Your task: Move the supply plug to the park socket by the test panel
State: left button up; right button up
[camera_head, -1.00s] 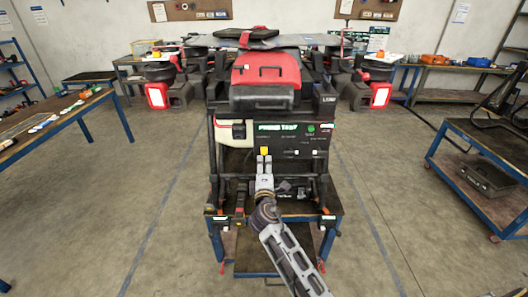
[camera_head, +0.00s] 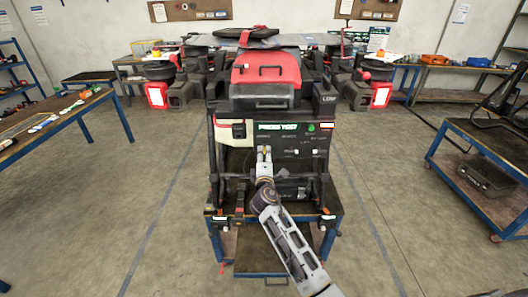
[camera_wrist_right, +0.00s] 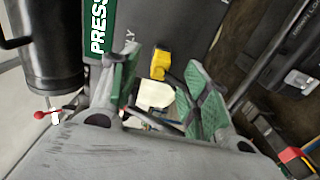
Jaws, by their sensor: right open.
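The yellow supply plug (camera_head: 266,149) is on the dark front of the drone unit, below the green PRESS TEST lettering of the test panel (camera_head: 290,139). In the right wrist view the yellow plug (camera_wrist_right: 160,63) shows between the two green-padded fingertips, near their far ends. My right gripper (camera_head: 264,153) is open around the plug, with gaps visible on both sides in the wrist view (camera_wrist_right: 160,76). I cannot make out which fitting is the park socket. My left gripper is not in view.
The drone with its red cover (camera_head: 266,74) stands on a blue-framed cart (camera_head: 330,217). A workbench (camera_head: 62,120) stands at left and a blue cart (camera_head: 480,150) at right. The floor between is clear.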

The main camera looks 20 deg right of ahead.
aim_at(264, 153)
jog(key=shift+b+x, duration=0.4)
jog(key=shift+x, duration=1.2)
jog(key=shift+c, duration=0.4)
grip_shut()
jog(key=shift+s, duration=0.15)
jog(key=shift+s+a, duration=0.15)
jog(key=shift+s, duration=0.3)
jog(key=shift+s+a, duration=0.1)
jog(key=shift+s, duration=0.15)
jog(key=shift+s+a, duration=0.1)
jog(key=shift+s, duration=0.2)
